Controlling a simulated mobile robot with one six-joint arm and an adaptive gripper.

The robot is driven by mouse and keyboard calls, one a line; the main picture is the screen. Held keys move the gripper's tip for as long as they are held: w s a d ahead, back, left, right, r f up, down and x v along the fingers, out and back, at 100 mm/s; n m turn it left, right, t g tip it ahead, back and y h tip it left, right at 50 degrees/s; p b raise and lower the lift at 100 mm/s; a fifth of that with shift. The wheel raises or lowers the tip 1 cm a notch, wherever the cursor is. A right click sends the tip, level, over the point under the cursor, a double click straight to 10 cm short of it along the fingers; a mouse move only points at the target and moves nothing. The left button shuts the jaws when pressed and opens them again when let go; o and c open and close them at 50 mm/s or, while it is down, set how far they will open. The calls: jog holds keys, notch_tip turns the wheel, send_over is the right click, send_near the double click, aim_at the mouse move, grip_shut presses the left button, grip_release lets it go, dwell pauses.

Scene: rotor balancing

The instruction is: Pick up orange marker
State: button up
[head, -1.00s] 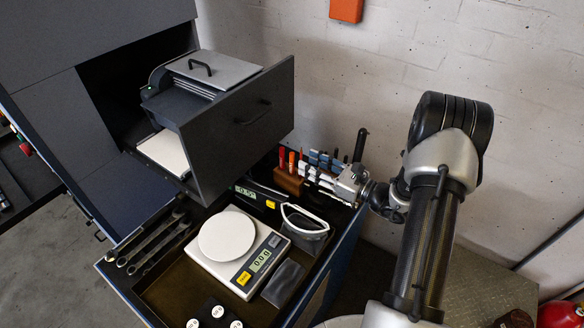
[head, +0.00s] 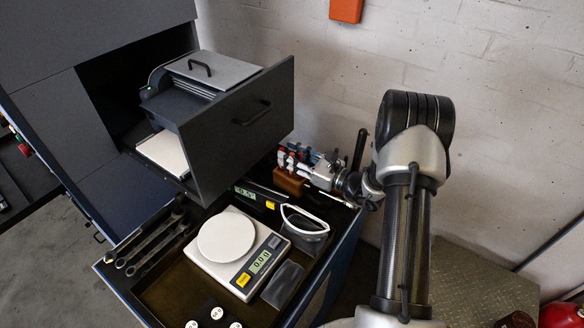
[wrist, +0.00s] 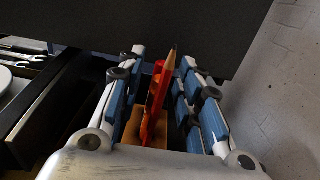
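The wooden holder block (head: 288,183) stands on the cart top beside the drawer front. In the wrist view, the holder (wrist: 131,132) holds several upright red and orange pens. The orange marker (wrist: 149,112) appears to stand among them, partly overlapped by a red pencil (wrist: 168,75) with a sharpened tip. My gripper (wrist: 163,62) is open, with one blue-padded finger on each side of these pens. No finger visibly squeezes a pen. In the head view my gripper (head: 298,158) is over the holder and hides most of the pens.
The open drawer's dark front (head: 240,120) stands close beyond the holder. A white scale (head: 235,250), safety glasses (head: 305,220) and wrenches (head: 150,245) lie on the cart top. The wall (head: 500,130) is behind and to the right.

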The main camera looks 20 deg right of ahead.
grip_shut()
notch_tip(320, 180, up, 10)
jog(key=shift+r+p, duration=0.1)
jog(key=shift+p, duration=0.95)
jog(key=shift+c, duration=2.3)
grip_release()
grip_shut()
